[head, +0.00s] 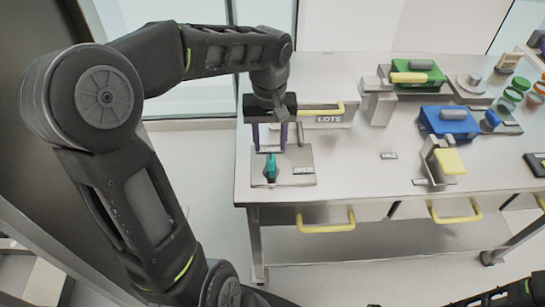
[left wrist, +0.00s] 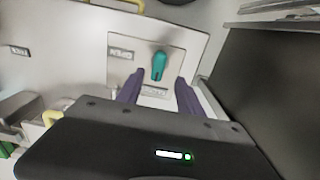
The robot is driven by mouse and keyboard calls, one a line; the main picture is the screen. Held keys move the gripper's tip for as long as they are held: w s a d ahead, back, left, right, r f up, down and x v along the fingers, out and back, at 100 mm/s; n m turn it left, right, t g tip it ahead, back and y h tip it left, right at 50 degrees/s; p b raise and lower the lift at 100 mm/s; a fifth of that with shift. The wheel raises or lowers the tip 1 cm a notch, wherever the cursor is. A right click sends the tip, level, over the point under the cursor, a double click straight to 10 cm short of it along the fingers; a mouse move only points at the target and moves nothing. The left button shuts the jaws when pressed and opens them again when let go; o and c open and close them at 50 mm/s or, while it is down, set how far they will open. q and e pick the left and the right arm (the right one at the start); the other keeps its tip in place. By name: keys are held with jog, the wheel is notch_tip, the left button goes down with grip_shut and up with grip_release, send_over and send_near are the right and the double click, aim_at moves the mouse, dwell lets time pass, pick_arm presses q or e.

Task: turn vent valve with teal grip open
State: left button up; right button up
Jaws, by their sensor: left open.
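The vent valve's teal grip (head: 270,168) stands on a square metal plate (head: 298,158) at the table's left front corner. In the left wrist view the teal grip (left wrist: 158,66) lies roughly along the plate's length, with small labels on the plate (left wrist: 178,43) beside and below it. My left gripper (head: 269,143) is open, its two purple fingers pointing down just behind and above the grip. In the left wrist view the fingers (left wrist: 158,95) are spread apart, and the grip shows between and beyond their tips, apparently untouched. My right gripper is not in view.
A grey bin labelled LOTS (head: 328,119) with a yellow handle stands close behind the plate. Green (head: 432,74) and blue (head: 450,122) items and a yellow-handled clamp (head: 449,161) stand further right.

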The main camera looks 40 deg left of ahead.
aim_at(271, 163)
pick_arm(q)
jog(key=shift+w+f, duration=0.15)
jog(key=shift+f, duration=0.3)
notch_tip(271, 163, down, 7)
jog(key=shift+f+p, duration=0.1)
jog(key=shift+p, duration=0.35)
grip_shut()
